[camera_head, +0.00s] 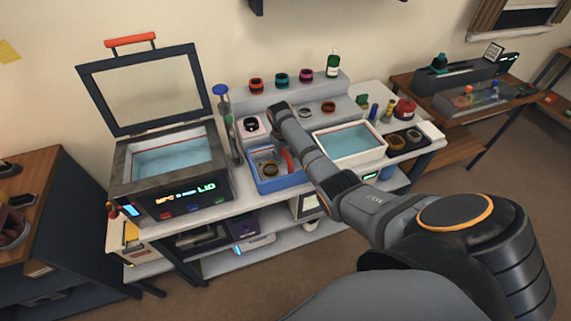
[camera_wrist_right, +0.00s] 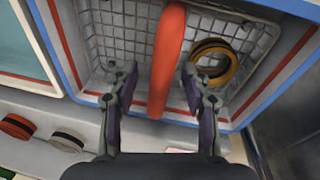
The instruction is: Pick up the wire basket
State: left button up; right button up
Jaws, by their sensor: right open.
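The wire basket (camera_wrist_right: 125,40) is a grey mesh basket with an arched red-orange handle (camera_wrist_right: 168,50). It sits in a blue-rimmed tub (camera_head: 279,184) on the bench. A gold and black ring (camera_wrist_right: 209,62) lies in the basket. My right gripper (camera_wrist_right: 157,76) is open over the basket. Its two fingers stand on either side of the handle, with visible space between each finger and the handle. In the head view my right arm reaches across the bench and partly hides the basket. My left gripper does not show.
A white tub of blue liquid (camera_head: 350,143) stands right of the basket. A tank with a raised lid (camera_head: 165,155) stands to the left. Coloured rings (camera_head: 281,79) line the back shelf.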

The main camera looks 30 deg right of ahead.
grip_shut()
dwell(0.3)
jog(key=shift+r, duration=0.15)
jog(key=shift+w+r, duration=0.1)
jog(key=shift+r, duration=0.3)
notch_tip(320, 180, up, 9)
jog(key=shift+r+b, duration=0.1)
jog(key=shift+b, duration=0.65)
